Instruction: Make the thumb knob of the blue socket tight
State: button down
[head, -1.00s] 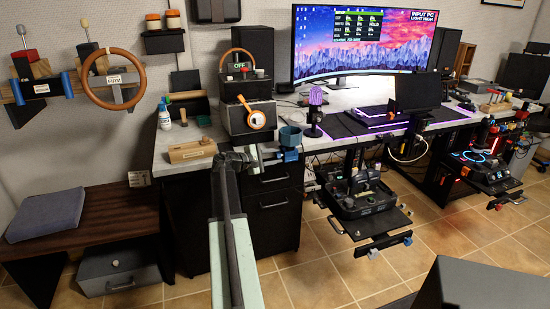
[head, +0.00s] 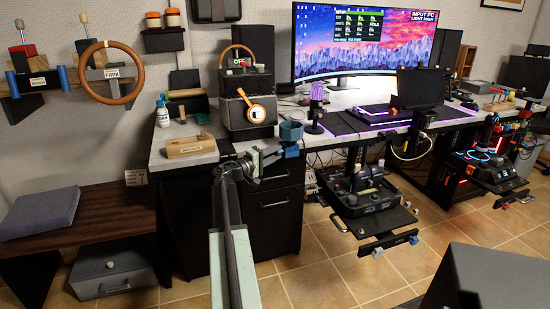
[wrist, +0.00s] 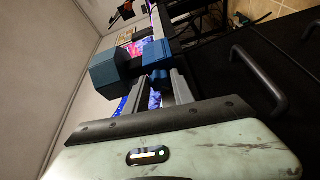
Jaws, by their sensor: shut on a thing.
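The blue socket is fixed at the desk's front edge, with a blue cup (head: 291,132) above a blue clamp block (head: 291,151). In the wrist view its cup (wrist: 108,70) is at the left and its block (wrist: 157,52) is ahead of my fingers. The thumb knob (wrist: 160,79), a small blue cylinder, sits between my two grey fingers. My gripper (head: 273,156) reaches the socket from the left in the head view, shut on the knob; it also shows in the wrist view (wrist: 161,84). How tight the knob is cannot be seen.
A black drawer cabinet (head: 275,225) stands below the socket, and its handle (wrist: 262,78) is close at the right in the wrist view. Tiled floor lies in front.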

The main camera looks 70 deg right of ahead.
jog(key=shift+m, duration=0.5)
jog(key=c, duration=1.1)
grip_release()
jog(key=shift+o, duration=0.2)
jog(key=b+v, duration=0.1)
jog(key=v, duration=0.6)
jog(key=shift+w+a+f, duration=0.2)
jog(key=shift+w+a, duration=0.1)
